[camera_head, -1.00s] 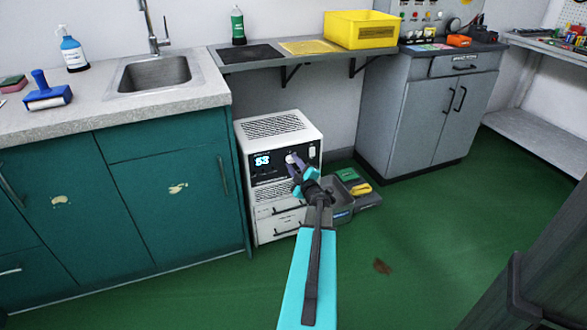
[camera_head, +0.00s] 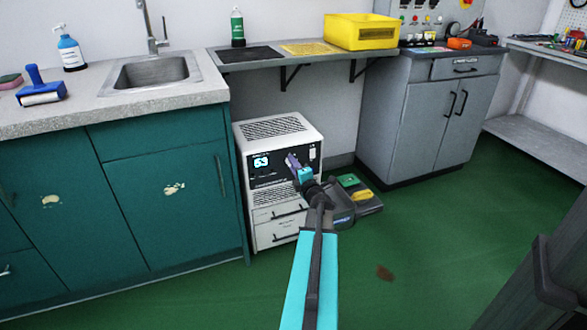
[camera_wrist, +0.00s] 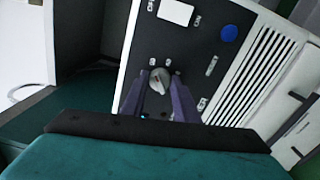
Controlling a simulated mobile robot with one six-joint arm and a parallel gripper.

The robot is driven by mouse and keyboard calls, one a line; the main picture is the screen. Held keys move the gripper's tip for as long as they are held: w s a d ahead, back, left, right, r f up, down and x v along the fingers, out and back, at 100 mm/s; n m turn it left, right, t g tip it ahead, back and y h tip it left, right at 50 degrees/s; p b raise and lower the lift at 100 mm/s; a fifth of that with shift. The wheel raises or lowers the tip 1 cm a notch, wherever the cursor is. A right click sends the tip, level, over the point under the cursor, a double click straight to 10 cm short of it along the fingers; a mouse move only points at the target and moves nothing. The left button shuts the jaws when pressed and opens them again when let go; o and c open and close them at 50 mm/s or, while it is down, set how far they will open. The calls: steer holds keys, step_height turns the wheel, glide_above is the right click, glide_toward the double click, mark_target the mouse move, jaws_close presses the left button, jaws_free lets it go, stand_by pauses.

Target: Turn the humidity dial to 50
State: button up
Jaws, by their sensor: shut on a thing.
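The humidity dial (camera_wrist: 159,80), a light grey round knob, sits on the dark panel of the white cabinet unit (camera_head: 283,128). In the wrist view it lies between the purple fingertips of my gripper (camera_wrist: 160,92). My gripper is shut on the dial, with a finger on each side. In the head view my gripper (camera_head: 292,163) reaches the panel and hides the dial. The lit display (camera_head: 261,162) left of it shows two blue-white digits, blurred, looking like 53 or 63.
A green cabinet (camera_head: 155,190) with a sink (camera_head: 150,72) stands to the left. A shelf (camera_head: 235,66) hangs above. Open green floor (camera_head: 440,230) lies to the right.

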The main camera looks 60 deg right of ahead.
steer(key=shift+s+f, duration=0.1)
stand_by(0.3)
steer(key=o, duration=1.1)
steer(key=shift+c, duration=0.2)
steer(key=p+v, duration=0.3)
steer(key=v, duration=1)
steer(key=shift+s+a+p, duration=0.3)
steer(key=shift+p, duration=0.05)
